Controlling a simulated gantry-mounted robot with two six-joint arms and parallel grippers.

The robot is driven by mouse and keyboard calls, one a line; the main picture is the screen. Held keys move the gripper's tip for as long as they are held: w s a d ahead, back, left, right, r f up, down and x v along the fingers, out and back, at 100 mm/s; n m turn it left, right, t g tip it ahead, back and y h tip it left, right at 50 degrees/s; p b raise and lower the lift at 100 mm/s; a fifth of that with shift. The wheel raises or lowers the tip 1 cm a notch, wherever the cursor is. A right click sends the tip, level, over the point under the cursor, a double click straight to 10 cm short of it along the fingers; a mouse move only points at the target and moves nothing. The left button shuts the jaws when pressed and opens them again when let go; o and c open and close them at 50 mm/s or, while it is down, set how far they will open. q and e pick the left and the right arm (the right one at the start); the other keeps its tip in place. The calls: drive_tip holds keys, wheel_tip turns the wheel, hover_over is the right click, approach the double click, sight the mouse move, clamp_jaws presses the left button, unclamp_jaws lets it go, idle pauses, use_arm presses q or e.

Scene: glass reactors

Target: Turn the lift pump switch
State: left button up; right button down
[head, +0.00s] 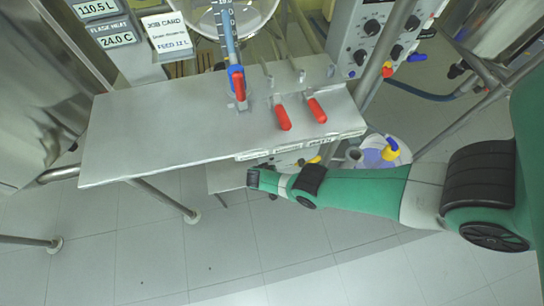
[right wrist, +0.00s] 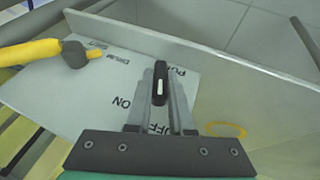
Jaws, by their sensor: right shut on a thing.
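The lift pump switch (right wrist: 160,85) is a small black knob with a white mark, on a pale plate (right wrist: 70,90) lettered ON and OFF. The lettering appears upside down and is partly covered by my gripper. In the right wrist view, my right gripper (right wrist: 160,105) is shut on the knob, one finger on each side. The knob's white mark lies close to the OFF lettering. In the head view, my right arm reaches in from the right below the metal shelf; the fingertips and switch cannot be made out there. My left gripper is in neither view.
A metal shelf (head: 150,140) carries red-handled valves (head: 282,117) above my right arm's end. A grey control box (head: 368,40) with black knobs stands behind. The tiled floor in front is clear.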

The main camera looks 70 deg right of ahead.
drive_tip(key=shift+w, duration=0.1)
drive_tip(key=c, duration=0.9)
unclamp_jaws()
drive_tip(key=shift+w+d, duration=0.1)
drive_tip(key=shift+d, duration=0.05)
drive_tip(key=shift+o, duration=0.5)
drive_tip(key=shift+w+d, duration=0.1)
drive_tip(key=shift+d, duration=0.05)
drive_tip(key=shift+r, duration=0.1)
drive_tip(key=shift+a+r+p, duration=0.2)
drive_tip(key=shift+r+p, duration=0.1)
drive_tip(key=shift+p, duration=0.1)
drive_tip(key=p+v, duration=0.9)
drive_tip(key=v, duration=0.1)
drive_tip(key=shift+a+r+p, duration=0.2)
drive_tip(key=shift+r+p, duration=0.1)
drive_tip(key=shift+r, duration=0.05)
